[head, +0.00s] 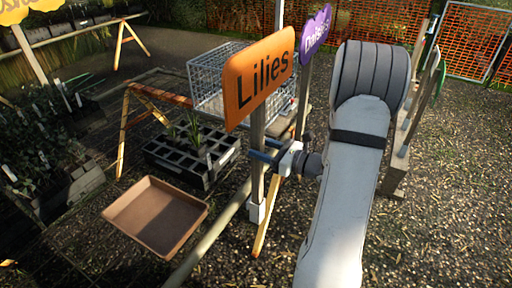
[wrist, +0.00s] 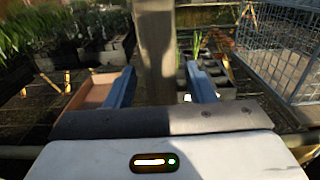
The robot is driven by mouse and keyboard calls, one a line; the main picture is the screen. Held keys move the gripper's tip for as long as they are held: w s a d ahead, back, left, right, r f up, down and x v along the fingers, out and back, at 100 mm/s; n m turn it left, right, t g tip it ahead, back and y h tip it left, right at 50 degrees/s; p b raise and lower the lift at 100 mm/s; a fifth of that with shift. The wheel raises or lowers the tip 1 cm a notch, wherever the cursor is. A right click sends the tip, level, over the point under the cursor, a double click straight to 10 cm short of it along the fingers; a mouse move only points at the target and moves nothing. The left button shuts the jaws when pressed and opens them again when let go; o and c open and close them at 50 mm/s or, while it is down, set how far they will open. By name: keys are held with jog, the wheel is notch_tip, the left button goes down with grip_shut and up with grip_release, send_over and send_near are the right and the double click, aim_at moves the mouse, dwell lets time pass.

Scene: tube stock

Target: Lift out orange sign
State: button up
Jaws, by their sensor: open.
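The orange sign (head: 259,78) reads "Lilies" and stands upright on a grey post (head: 257,180). The post's foot sits in a white socket (head: 256,210) on a pale rail. My gripper (head: 262,150) is open at the post, below the sign board. In the wrist view the post (wrist: 156,45) stands between the two blue fingers of my gripper (wrist: 160,80), with a gap on either side. The sign board is out of the wrist view.
A purple sign (head: 315,32) stands close behind the orange one. A wire basket (head: 215,85) is behind to the left. A black cell tray (head: 190,160) with plants and an empty brown tray (head: 155,215) lie left of the post.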

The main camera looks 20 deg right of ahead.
aim_at(263, 111)
jog(key=c, duration=1)
dwell(0.3)
jog(key=shift+r, duration=0.1)
jog(key=shift+c, duration=0.2)
jog(key=shift+r+p, duration=4.75)
jog(key=shift+r, duration=1.5)
